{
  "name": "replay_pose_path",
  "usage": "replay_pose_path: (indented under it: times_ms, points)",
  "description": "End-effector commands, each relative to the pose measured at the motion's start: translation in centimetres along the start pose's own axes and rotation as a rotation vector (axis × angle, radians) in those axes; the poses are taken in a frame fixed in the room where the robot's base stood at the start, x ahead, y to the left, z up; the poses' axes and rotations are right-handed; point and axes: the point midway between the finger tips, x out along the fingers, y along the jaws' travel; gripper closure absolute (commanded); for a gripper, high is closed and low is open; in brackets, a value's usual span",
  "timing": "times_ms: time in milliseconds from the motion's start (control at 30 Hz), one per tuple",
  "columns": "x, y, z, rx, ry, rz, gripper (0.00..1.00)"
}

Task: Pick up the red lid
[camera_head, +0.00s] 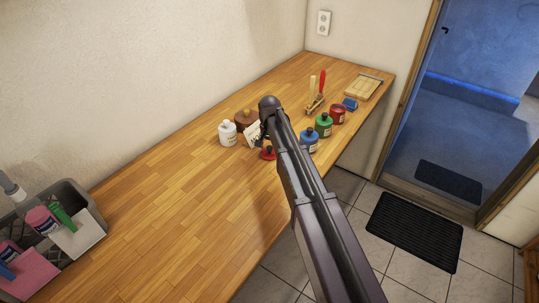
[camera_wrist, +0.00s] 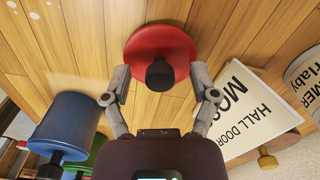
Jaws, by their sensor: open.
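The red lid (camera_wrist: 150,45) is a round red disc with a black knob (camera_wrist: 160,75), lying on the wooden worktop. In the head view the lid (camera_head: 268,153) shows just left of my arm, partly hidden by it. My gripper (camera_wrist: 160,88) is open, with one finger on each side of the black knob in the wrist view. In the head view my gripper is hidden behind my arm.
A white card (camera_wrist: 255,112) lettered "HALL DOOR" is close beside the right finger. A blue jar (camera_wrist: 70,125) stands to the left. A white bottle (camera_head: 227,132), green jar (camera_head: 323,125) and red jar (camera_head: 337,115) stand nearby. The worktop (camera_head: 160,190) is clear toward the grey caddy (camera_head: 92,213).

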Motion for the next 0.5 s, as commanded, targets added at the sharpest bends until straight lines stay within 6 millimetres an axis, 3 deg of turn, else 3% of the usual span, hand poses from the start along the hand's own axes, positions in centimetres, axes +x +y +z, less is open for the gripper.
replay_pose_path:
  times_ms: [433, 467, 500]
  points:
    - [-0.04, 0.0, 0.0, 0.0, 0.0, 0.0, 0.24]
    - [-0.04, 0.0, 0.0, 0.0, 0.0, 0.0, 0.27]
    - [-0.04, 0.0, 0.0, 0.0, 0.0, 0.0, 0.39]
